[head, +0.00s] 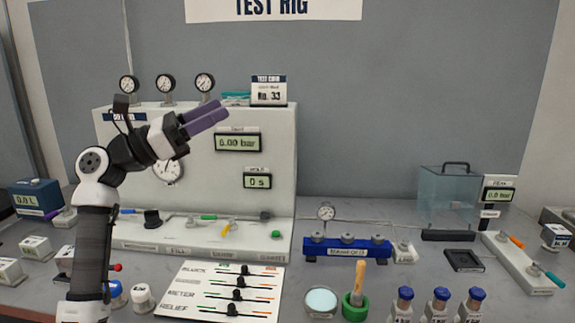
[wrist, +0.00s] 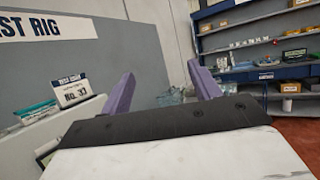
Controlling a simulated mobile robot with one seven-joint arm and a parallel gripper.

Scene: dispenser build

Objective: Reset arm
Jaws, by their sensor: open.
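My gripper (head: 206,117) is raised in front of the upper part of the white test panel, with its purple fingers pointing up and to the right. In the wrist view my gripper (wrist: 160,88) shows two purple fingers spread apart with nothing between them. My arm rises from the lower left of the head view and is bent at the elbow. The fingers appear clear of the panel (head: 270,200), though the exact gap cannot be told.
Gauges (head: 165,83) and a test card (head: 269,91) top the panel. A slider board (head: 190,297), a blue manifold (head: 346,247), blue-capped bottles (head: 441,297) and a clear tank (head: 447,198) stand on the bench. Shelves (wrist: 265,35) show at the right in the wrist view.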

